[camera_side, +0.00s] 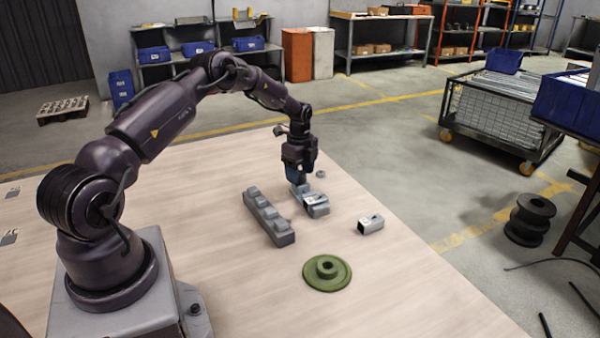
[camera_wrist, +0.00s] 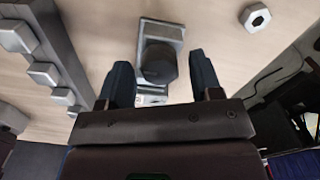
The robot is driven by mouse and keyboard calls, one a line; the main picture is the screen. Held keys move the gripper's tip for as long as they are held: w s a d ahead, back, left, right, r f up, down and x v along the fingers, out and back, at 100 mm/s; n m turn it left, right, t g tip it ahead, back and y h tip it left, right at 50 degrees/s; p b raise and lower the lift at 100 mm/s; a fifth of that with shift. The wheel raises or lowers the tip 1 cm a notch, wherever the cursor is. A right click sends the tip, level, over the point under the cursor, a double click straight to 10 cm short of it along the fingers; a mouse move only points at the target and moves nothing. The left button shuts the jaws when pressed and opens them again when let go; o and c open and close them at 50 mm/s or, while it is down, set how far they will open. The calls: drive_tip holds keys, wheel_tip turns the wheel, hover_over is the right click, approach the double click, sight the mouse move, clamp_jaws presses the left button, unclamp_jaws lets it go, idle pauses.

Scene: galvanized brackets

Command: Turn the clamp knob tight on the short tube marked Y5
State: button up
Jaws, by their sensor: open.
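My gripper (camera_side: 299,178) points down over a grey clamp (camera_side: 316,207) on the table. In the wrist view my gripper (camera_wrist: 160,60) is open, with one dark finger on each side of a dark round knob (camera_wrist: 158,64). I cannot tell whether the fingers touch it. The knob sits on the grey clamp body (camera_wrist: 162,31), partly hiding it. A pale marked part (camera_wrist: 152,99) shows just below the knob; its marking is unreadable. In the side view a separate short grey square tube (camera_side: 370,224) lies to the right, its dark mark too small to read.
A grey bar with several raised blocks (camera_side: 268,219) lies left of the clamp, also in the wrist view (camera_wrist: 45,70). A green flanged disc (camera_side: 327,274) lies nearer the camera. A hex nut (camera_side: 320,174) lies behind the clamp. The table right of the disc is clear.

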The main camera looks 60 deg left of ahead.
drive_tip(key=n, duration=1.4)
drive_tip(key=shift+n, duration=0.4)
drive_tip(key=shift+c, duration=0.4)
drive_tip(key=c, duration=0.8)
drive_tip(key=shift+o, duration=0.2)
